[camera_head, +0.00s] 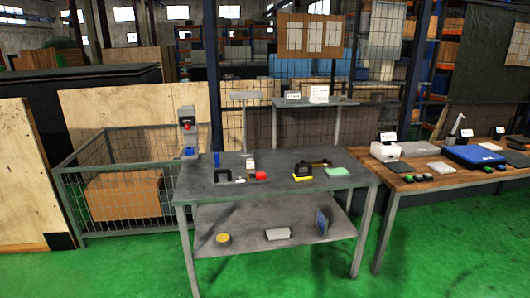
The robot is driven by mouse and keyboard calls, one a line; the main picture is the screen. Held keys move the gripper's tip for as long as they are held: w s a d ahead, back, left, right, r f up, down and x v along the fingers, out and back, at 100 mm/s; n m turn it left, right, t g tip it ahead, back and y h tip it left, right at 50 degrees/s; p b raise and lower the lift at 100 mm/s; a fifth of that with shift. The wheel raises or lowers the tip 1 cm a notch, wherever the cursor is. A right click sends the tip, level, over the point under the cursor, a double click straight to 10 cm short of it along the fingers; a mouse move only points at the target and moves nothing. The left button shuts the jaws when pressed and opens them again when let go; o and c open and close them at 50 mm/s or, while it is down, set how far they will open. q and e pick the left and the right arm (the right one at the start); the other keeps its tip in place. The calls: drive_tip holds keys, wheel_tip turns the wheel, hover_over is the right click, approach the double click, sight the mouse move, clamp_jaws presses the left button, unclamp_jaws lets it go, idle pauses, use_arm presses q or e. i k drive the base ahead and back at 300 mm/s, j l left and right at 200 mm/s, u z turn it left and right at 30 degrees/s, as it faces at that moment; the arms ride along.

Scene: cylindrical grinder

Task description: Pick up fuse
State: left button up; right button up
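A grey metal workbench (207,189) stands in the middle with small items on its top. On it are a black block-like item (222,174), a small red item (261,175), a blue upright piece (217,159), a light upright piece (250,165), a dark item with a yellow part (303,178) and a pale green pad (337,171). The items are too small to tell which one is the fuse. Neither of my grippers is in view.
The lower shelf (250,247) holds a round yellowish item (223,239), a white block (277,233) and a blue panel (322,221). A wooden table (399,184) with devices stands at right. A wire cage (128,212) holds a cardboard box (122,194). Green floor (130,272) is clear in front.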

sight(250, 162)
drive_tip(key=i+l+u, duration=0.45)
drive_tip(key=i+l, duration=0.15)
drive_tip(key=l, duration=0.15)
drive_tip(key=i+u, duration=0.2)
drive_tip(key=u, duration=0.2)
drive_tip(key=i+l+u, duration=0.1)
drive_tip(key=u, duration=0.25)
drive_tip(key=i+l+u, duration=0.2)
drive_tip(key=u, duration=0.2)
drive_tip(key=i, duration=0.1)
